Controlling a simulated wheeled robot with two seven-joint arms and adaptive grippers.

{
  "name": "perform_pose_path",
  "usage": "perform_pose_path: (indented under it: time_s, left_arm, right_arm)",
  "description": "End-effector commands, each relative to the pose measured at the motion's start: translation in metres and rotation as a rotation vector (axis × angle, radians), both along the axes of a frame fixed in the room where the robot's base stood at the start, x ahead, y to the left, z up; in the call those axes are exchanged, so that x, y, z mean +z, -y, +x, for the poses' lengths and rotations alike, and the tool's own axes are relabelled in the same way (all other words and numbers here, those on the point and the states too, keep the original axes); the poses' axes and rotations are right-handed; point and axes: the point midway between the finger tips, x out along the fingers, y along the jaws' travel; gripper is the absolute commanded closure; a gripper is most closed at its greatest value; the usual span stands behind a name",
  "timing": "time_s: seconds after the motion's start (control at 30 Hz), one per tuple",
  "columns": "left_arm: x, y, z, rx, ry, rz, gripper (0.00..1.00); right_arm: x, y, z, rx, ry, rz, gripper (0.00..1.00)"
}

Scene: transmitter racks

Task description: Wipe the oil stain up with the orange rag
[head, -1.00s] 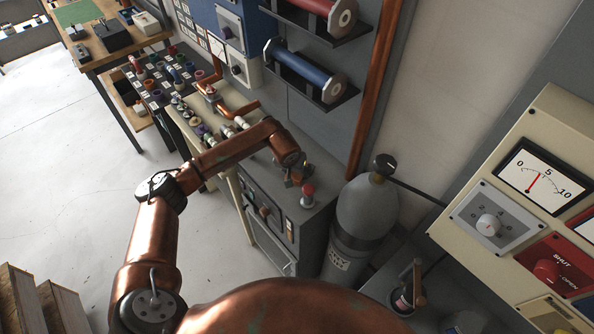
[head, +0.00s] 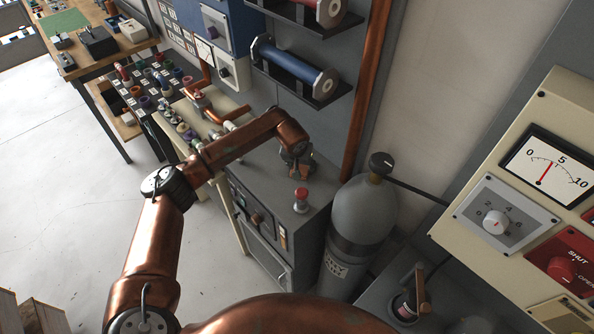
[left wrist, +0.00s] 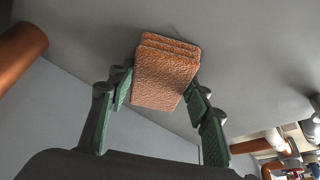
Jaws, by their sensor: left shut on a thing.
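The orange rag (left wrist: 165,72) is a folded, layered, rough-textured pad. In the left wrist view it sits between the two green-padded fingers of my left gripper (left wrist: 155,95), which is shut on it. Beyond the rag is the plain grey top of the cabinet; I cannot tell whether the rag touches it. In the head view my left gripper (head: 298,168) is over the grey cabinet top (head: 262,180), behind the red button, and mostly hides the rag. I cannot make out the oil stain in either view. My right gripper is not in view.
A red push button (head: 301,200) stands on the cabinet top close to my gripper. A grey gas cylinder (head: 362,215) stands right of the cabinet. A shelf with a blue coil (head: 290,68) hangs above. A cream meter panel (head: 535,160) is at the right.

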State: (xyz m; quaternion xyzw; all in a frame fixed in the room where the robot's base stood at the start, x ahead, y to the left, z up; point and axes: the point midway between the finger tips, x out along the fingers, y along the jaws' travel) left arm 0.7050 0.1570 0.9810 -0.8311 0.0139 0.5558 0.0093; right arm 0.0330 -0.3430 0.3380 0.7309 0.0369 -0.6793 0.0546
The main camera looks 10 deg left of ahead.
Motion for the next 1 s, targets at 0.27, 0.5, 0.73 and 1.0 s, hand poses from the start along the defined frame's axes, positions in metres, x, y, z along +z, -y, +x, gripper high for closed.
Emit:
perform_pose_path:
  time_s: [0.27,0.5,0.73,1.0]
  left_arm:
    - [0.000,0.010,0.014,-0.001,-0.001,0.000,0.76]
    - [0.001,0.010,0.014,0.000,0.000,-0.001,0.76]
    - [0.010,0.010,0.015,0.000,0.002,0.000,0.76]
    - [0.036,0.009,0.015,0.000,0.002,0.000,0.76]
  right_arm:
    - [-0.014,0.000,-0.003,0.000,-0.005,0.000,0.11]
    - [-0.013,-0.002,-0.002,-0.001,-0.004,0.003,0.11]
    - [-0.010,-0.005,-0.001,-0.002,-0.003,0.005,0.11]
    - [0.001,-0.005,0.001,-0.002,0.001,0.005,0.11]
